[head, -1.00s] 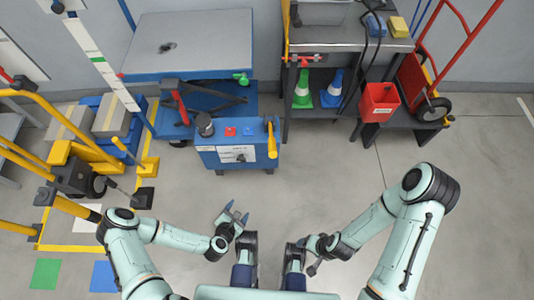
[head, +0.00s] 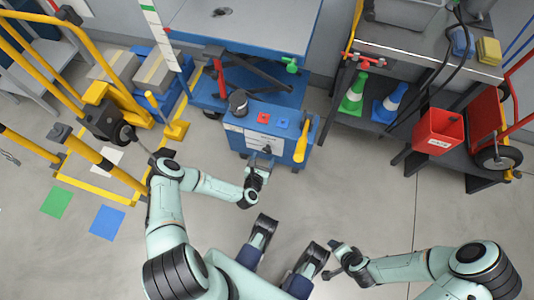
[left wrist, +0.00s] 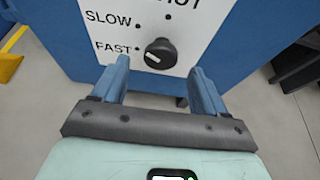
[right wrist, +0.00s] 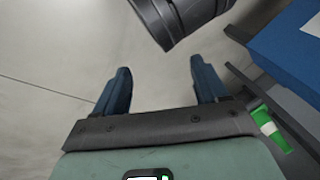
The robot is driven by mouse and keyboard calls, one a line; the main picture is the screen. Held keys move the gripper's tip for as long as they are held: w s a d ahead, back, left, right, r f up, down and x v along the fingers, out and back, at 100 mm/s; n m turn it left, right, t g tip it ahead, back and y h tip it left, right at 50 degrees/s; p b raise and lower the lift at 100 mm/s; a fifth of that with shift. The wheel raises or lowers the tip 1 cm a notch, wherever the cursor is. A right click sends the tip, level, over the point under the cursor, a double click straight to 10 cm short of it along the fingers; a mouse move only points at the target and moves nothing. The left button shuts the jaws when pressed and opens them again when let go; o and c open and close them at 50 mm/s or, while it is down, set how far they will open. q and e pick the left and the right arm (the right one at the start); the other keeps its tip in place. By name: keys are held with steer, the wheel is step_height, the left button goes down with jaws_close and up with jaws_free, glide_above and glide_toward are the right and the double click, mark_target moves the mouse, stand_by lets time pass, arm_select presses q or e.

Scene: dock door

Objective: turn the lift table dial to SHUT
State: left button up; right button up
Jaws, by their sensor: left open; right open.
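The lift table dial (left wrist: 160,52) is a round black knob on a white panel (left wrist: 130,22) in the left wrist view. SLOW and FAST are printed left of it; larger lettering above is cut off by the picture edge. A pale mark shows on the knob's left side; its exact setting is unclear. My left gripper (left wrist: 160,72) is open and empty, its fingers just short of the dial and either side of it. In the head view my left gripper (head: 264,158) is at the blue control box's front and hides the dial. My right gripper (right wrist: 160,68) is open and empty, away from the box.
The blue control box (head: 300,148) carries a black knob, red and blue buttons and a yellow handle (head: 303,138). The blue lift table (head: 250,30) stands behind. Right are a cart with cones and a red bin (head: 438,130). Left is a yellow-framed trolley (head: 50,70).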

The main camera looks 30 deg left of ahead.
mark_target(266, 153)
arm_select(q)
steer(key=shift+b+x, duration=0.55)
steer(key=shift+x, duration=1.7)
arm_select(e)
steer(key=shift+w+d+f+t, duration=0.15)
steer(key=shift+w+d+f, duration=0.2)
steer(key=shift+w, duration=0.2)
steer(key=shift+w+d+f+t, duration=0.15)
steer(key=shift+w+d+f, duration=0.15)
steer(key=shift+w, duration=0.2)
arm_select(q)
steer(key=shift+c, duration=0.3)
steer(key=c, duration=1)
